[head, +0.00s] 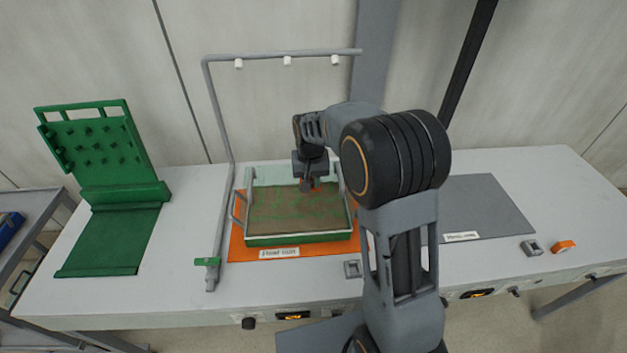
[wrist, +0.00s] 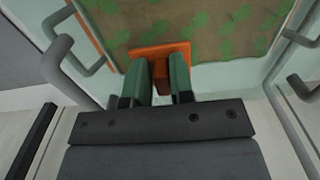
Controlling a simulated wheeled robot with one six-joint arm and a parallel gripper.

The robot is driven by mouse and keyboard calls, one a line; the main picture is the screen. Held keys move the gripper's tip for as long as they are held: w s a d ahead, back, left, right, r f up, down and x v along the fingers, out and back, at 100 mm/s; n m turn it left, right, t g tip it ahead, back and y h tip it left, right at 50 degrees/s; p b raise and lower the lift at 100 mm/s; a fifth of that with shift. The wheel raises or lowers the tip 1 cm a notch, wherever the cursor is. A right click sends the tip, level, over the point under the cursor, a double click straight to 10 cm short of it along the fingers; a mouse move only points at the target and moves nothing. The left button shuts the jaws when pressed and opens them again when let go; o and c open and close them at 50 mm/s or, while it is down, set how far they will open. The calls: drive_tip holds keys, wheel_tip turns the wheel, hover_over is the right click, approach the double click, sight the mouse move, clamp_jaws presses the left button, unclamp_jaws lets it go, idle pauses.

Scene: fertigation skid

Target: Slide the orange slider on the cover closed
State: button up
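The orange slider (wrist: 158,52) shows in the wrist view at the edge of a green-and-brown mottled surface. My gripper (wrist: 160,72) is right at it, its two green-sided fingers slightly apart with orange between them. I cannot tell whether they press on it. In the head view my gripper (head: 311,185) points down at the far part of the pale-rimmed cover or tray (head: 298,239), whose green side faces the front. The slider is mostly hidden there by my gripper. I cannot tell how far it is from its closed end.
The tray stands on an orange mat (head: 240,249) on the white bench (head: 190,285). A grey pipe frame (head: 215,110) with white nozzles rises behind and left. A green pegged panel (head: 100,145) stands at left. A grey mat (head: 490,205) at right is bare.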

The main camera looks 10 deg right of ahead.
sight(313, 190)
drive_tip(key=o, duration=0.3)
drive_tip(key=shift+d, duration=0.1)
drive_tip(key=shift+o, duration=0.2)
wheel_tip(313, 190, up, 14)
drive_tip(key=shift+b, duration=0.3)
drive_tip(key=shift+f, duration=0.1)
idle(0.3)
drive_tip(key=s+d+f+n+t, duration=0.1)
drive_tip(key=s+f+t, duration=0.1)
drive_tip(key=s, duration=0.8)
drive_tip(key=s+d+f+t, duration=0.2)
drive_tip(key=s, duration=0.8)
drive_tip(key=shift+s+f+n, duration=0.15)
drive_tip(key=shift+f+n, duration=0.15)
drive_tip(key=shift+n, duration=0.1)
